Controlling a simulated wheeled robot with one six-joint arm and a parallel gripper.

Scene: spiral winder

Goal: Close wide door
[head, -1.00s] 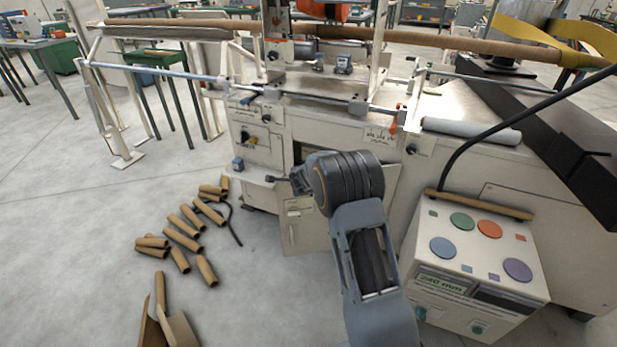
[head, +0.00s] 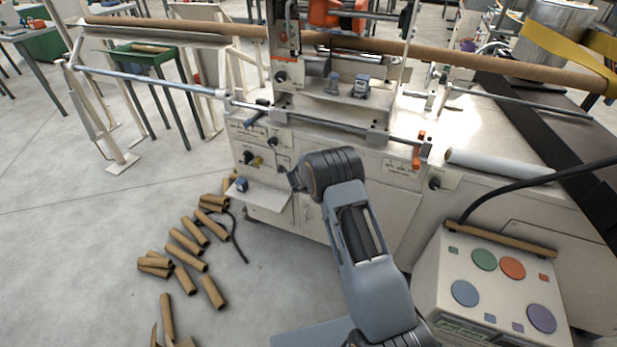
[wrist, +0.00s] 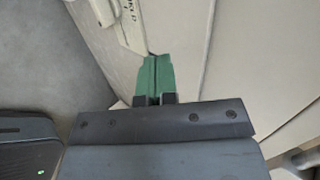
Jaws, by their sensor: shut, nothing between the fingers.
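The wide door (head: 398,194) is a cream panel on the front of the winder's cabinet, partly hidden behind my arm. It looks flush or nearly flush with the cabinet front, and no dark opening shows around the part I can see. I cannot tell whether a small gap is left behind my arm. My gripper (wrist: 154,75) shows in the wrist view as two green fingertips pressed together, with nothing between them. It is close to cream panels with a seam beside it; I cannot tell if it touches them. In the head view its fingertips are hidden behind my wrist.
Several cardboard tubes (head: 187,241) lie on the floor at left. A small open shelf (head: 258,195) juts from the cabinet left of my wrist. A control box (head: 490,290) with coloured buttons stands at right.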

